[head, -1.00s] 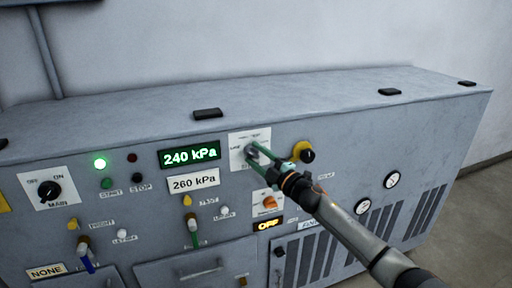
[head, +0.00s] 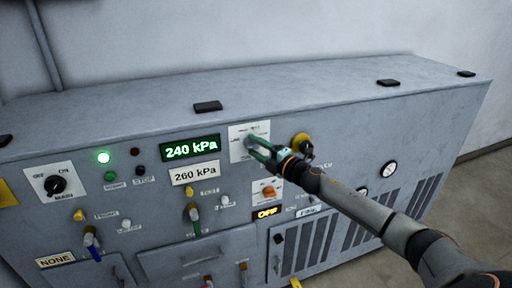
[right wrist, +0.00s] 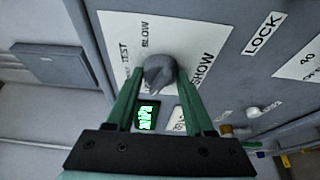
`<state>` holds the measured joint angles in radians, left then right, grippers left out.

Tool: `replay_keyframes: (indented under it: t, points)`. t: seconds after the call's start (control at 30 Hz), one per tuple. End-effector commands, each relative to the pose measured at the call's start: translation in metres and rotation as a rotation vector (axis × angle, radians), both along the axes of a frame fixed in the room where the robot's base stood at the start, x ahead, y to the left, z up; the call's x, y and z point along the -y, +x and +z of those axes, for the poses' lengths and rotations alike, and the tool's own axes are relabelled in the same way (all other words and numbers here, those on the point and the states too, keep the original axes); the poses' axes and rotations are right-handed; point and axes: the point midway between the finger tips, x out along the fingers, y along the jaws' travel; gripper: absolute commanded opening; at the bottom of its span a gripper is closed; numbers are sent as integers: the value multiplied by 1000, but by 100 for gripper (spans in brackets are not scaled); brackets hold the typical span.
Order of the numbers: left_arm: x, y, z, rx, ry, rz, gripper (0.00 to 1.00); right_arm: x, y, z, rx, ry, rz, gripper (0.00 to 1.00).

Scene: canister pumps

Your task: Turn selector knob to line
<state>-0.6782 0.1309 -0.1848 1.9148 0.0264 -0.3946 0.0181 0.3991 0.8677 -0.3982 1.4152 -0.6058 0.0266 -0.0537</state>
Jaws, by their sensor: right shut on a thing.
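The selector knob (head: 249,141) is a small grey knob on a white label plate (head: 238,130), on the sloped front of the grey pump cabinet. In the right wrist view the knob (right wrist: 160,72) sits between the two green fingers of my right gripper (right wrist: 160,88), which is shut on it. The words TEST, BLOW and SHOW can be read around it there; I cannot read LINE clearly. In the head view my right gripper (head: 255,146) reaches the knob from the lower right and partly hides it and the plate. My left gripper is not in view.
A green display (head: 190,147) reads 240 kPa, above a 260 kPa label (head: 195,175). A yellow-collared black knob (head: 302,144) is close to the right of my gripper. The cabinet top is mostly clear.

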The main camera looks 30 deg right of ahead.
Motion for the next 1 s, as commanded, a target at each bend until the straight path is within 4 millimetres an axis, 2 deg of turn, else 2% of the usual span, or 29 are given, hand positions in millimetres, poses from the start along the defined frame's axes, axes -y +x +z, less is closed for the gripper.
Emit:
replay_keyframes:
  t: [0.2,0.23,0.47,0.77,1.0]
  points:
    - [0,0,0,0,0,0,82,1,0,2,5,-3,-2,0]
    - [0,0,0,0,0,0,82,1,0,2,4,-2,-2,57]
    - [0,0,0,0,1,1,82,0,0,1,2,-2,-1,82]
    - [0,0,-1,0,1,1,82,0,-1,0,1,-1,0,83]
    - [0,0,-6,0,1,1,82,4,-22,-2,-1,-2,1,83]
